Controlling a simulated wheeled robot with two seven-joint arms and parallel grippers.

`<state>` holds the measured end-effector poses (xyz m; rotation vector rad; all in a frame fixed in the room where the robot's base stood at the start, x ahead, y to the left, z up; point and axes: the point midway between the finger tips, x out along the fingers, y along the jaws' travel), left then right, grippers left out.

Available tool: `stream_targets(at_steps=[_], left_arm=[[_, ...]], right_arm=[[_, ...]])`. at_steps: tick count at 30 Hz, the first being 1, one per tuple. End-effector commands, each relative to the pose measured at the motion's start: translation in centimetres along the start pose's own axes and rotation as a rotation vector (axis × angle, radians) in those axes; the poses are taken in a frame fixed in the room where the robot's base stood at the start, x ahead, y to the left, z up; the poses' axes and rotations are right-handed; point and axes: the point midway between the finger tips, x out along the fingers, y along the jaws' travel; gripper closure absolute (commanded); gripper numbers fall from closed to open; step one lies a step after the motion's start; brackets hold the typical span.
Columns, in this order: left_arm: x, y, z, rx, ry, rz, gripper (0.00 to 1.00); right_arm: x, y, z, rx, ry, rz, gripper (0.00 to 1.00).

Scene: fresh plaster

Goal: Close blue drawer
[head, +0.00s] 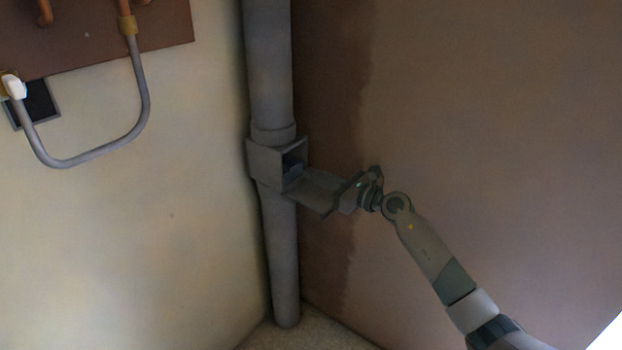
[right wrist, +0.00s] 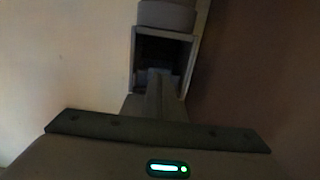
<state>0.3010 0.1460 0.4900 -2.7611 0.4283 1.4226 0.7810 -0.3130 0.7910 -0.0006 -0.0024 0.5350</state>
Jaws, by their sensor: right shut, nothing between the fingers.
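A grey box (head: 265,162) is fixed around the pipe in the corner, with its open front facing right. Inside its dark opening is a small bluish part (head: 291,163), which I take to be the blue drawer. It also shows dimly in the right wrist view (right wrist: 146,73), set back inside the box frame. My right gripper (head: 298,183) is shut and empty. Its fingers reach to the lower part of the opening, and in the right wrist view the fingertips (right wrist: 157,76) point into it. I cannot tell whether they touch the drawer. My left gripper is not in view.
A thick grey pipe (head: 270,65) runs down the corner, above and below the box. A bent grey pipe (head: 140,110) hangs on the left wall below a brown board (head: 100,45). The right wall (head: 480,120) is bare, close beside my right arm.

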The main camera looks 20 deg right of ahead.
Motion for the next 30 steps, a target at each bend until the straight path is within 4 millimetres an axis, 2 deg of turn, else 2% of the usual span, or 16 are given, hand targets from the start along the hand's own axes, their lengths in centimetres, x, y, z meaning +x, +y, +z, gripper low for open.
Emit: stream_targets(at_steps=[18,24,30], left_arm=[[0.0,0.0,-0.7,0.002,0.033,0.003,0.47],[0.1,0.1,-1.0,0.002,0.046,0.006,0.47],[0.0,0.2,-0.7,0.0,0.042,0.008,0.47]], right_arm=[[-8.8,-0.1,-0.3,0.001,0.004,0.001,1.0],[-10.1,-0.1,-0.2,0.001,0.002,0.001,1.0],[-10.2,-0.1,-0.1,0.001,0.001,0.002,1.0]])
